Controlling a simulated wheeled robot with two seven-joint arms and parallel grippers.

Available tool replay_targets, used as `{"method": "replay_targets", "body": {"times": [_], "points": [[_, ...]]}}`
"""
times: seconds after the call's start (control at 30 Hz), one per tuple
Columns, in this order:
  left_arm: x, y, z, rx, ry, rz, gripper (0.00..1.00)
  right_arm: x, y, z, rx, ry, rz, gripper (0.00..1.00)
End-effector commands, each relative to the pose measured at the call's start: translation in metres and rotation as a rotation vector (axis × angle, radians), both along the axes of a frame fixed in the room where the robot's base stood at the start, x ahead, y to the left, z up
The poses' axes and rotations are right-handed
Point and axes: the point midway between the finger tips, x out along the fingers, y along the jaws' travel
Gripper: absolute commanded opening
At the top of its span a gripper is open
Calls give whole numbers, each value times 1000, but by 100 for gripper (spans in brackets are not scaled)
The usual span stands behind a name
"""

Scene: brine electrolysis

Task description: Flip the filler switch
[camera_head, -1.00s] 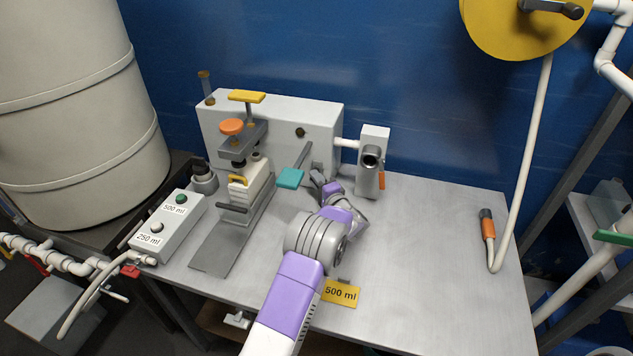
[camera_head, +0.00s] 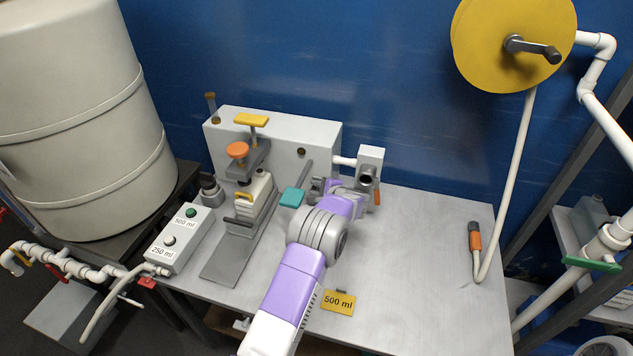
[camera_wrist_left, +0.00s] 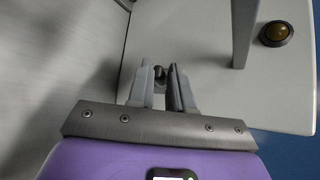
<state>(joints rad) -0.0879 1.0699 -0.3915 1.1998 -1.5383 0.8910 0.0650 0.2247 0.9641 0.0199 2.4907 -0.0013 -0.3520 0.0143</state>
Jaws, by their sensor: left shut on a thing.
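The filler is a white box (camera_head: 322,135) at the back of the bench, with a press, yellow and orange knobs and a teal-ended lever (camera_head: 292,197) in front. My left gripper (camera_head: 318,187) is at the lower right of its front face, right of the teal end. In the left wrist view, the fingertips (camera_wrist_left: 160,78) are closed around a small dark switch (camera_wrist_left: 159,72) standing out from the pale face. The fingers mostly hide it, so its tilt cannot be told. In the head view the switch is hidden behind my gripper. My right gripper is not in view.
A spout block (camera_head: 369,165) with an orange handle stands close right of my left wrist. A two-button box (camera_head: 180,238) is at the left, and a yellow "500 ml" tag (camera_head: 338,302) is at the front. The bench's right half is mostly clear, apart from a hose end (camera_head: 474,238).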

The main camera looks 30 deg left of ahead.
Motion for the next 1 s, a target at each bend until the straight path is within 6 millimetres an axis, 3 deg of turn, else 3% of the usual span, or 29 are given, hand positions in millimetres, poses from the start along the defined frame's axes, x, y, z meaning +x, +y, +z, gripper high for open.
{"method": "replay_targets", "body": {"times": [0.03, 0.3, 0.97, 1.0], "points": [[-3, -2, -4, -20, 51, 2, 0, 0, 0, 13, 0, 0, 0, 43], [0, -2, -1, -50, 183, 1, 0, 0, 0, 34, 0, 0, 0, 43], [1, -1, 0, -61, 237, 3, 0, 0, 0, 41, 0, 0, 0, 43], [1, -1, 0, -61, 237, 3, 30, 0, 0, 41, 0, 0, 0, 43]]}}
